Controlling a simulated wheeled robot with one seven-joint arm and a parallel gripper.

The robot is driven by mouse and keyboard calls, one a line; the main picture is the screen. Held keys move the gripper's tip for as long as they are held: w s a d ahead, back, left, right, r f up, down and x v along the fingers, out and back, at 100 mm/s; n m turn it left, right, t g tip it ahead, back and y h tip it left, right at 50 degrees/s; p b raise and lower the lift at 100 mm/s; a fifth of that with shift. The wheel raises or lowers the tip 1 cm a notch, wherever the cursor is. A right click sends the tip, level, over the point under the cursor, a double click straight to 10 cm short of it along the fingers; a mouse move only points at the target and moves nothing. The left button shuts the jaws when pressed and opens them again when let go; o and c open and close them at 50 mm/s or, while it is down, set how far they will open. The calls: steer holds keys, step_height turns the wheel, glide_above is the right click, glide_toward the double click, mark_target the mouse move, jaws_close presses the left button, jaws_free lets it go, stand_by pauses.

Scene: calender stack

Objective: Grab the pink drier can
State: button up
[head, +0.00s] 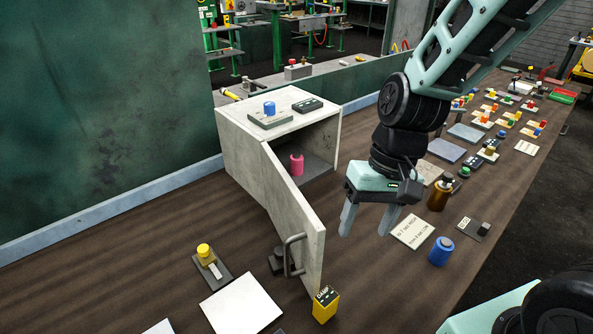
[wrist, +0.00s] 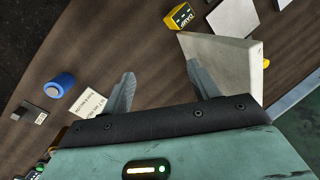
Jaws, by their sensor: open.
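The pink drier can (head: 297,164) stands upright inside a grey box-like cabinet (head: 240,139), just within its opening. The cabinet door (head: 293,225) is swung open toward the front, with a dark handle (head: 292,254) on its outer face. My gripper (head: 361,224) hangs to the right of the cabinet opening, fingers pointing down, open and empty. In the wrist view my gripper (wrist: 160,85) shows both fingers apart with nothing between them. The door edge (wrist: 228,60) shows beyond the right finger there. The pink can is not visible in the wrist view.
A yellow block (head: 325,304) stands by the door's free end. A blue-topped piece (head: 269,109) sits on the cabinet roof. Table between door and card is clear.

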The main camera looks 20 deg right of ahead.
step_height(320, 180, down, 3)
steer(key=w+m+g+y, duration=0.1)
steer(key=w+m+y, duration=0.1)
steer(key=m, duration=0.1)
steer(key=m+t+y, duration=0.6)
steer(key=m+t, duration=1)
steer(key=m, duration=0.9)
glide_toward(297, 164)
steer(key=shift+t, duration=0.3)
steer(key=w+a+p, duration=0.1)
steer(key=w, duration=0.1)
steer(key=w+a, duration=0.1)
steer(key=w, duration=0.1)
steer(key=w+a+p, duration=0.1)
steer(key=w, duration=0.2)
steer(key=shift+r+p, duration=0.1)
steer(key=shift+p, duration=0.2)
steer(key=shift+a+p+x, duration=0.2)
steer(key=shift+p+x, duration=1)
steer(key=shift+x, duration=1.75)
steer(key=shift+s, duration=0.15)
steer(key=c, duration=1.1)
